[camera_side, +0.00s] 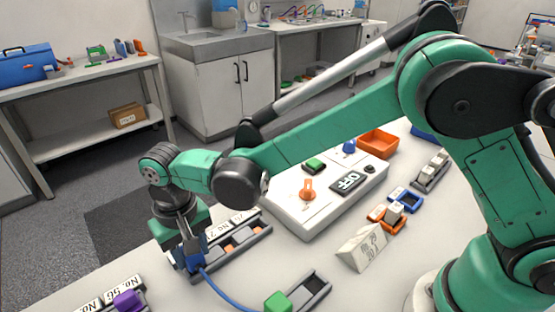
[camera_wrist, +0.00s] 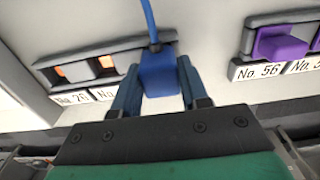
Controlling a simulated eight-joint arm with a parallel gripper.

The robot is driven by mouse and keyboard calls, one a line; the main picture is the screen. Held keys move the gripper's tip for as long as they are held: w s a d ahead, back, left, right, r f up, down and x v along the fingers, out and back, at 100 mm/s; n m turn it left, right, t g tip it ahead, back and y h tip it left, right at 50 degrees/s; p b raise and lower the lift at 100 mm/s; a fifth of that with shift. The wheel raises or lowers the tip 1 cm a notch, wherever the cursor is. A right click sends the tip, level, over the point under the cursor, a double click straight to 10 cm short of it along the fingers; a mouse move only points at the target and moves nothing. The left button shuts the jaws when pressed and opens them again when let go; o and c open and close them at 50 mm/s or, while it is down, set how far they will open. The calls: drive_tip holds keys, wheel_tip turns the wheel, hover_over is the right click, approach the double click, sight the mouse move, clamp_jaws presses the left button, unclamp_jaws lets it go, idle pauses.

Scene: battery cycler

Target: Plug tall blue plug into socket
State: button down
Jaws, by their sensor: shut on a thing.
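The tall blue plug (camera_wrist: 158,72) is between the fingers of my gripper (camera_wrist: 157,92) in the wrist view, with its blue cable (camera_wrist: 150,22) leading away. In the side view my gripper (camera_side: 190,250) is shut on it and points down at the left end of the grey socket rack (camera_side: 258,239). The rack also shows in the wrist view (camera_wrist: 128,45), with orange-floored sockets left of the plug. The plug is over the rack's right end there. Its lower end is hidden, so I cannot tell whether it is inside a socket or just above.
A purple plug (camera_wrist: 283,44) sits in another rack labelled No. 56, right of the gripper. A green plug (camera_side: 278,301) sits in a grey holder at the front. A white console (camera_side: 318,214) reading OFF and a white wedge sign (camera_side: 361,247) stand to the right.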

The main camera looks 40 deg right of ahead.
drive_tip(key=shift+f, duration=0.15)
drive_tip(key=shift+c, duration=1.8)
unclamp_jaws()
